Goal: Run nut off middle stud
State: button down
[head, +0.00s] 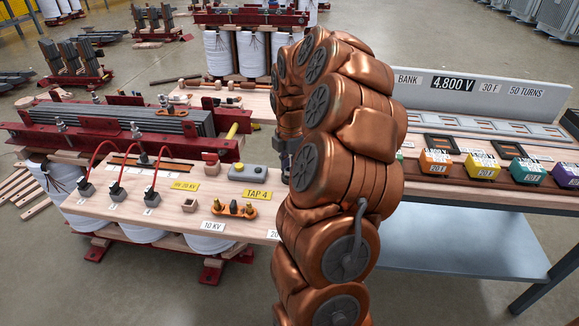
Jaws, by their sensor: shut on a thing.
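My gripper (286,168) points down over the right part of the wooden board, in front of the bank bench. It is shut on what seems to be the nut, but my copper arm hides most of the grip and the stud there.
A yellow "TAP 4" card (256,194), a grey box (246,173) and an open wooden cup (219,200) lie near my gripper. Red leads (118,187) stand at left. Coloured blocks (436,162) line the right bench, with a grey sign panel (485,95) behind.

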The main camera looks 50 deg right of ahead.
jog(key=c, duration=0.8)
grip_release()
jog(key=shift+o, duration=0.2)
notch_tip(320, 180, up, 12)
dwell(0.4)
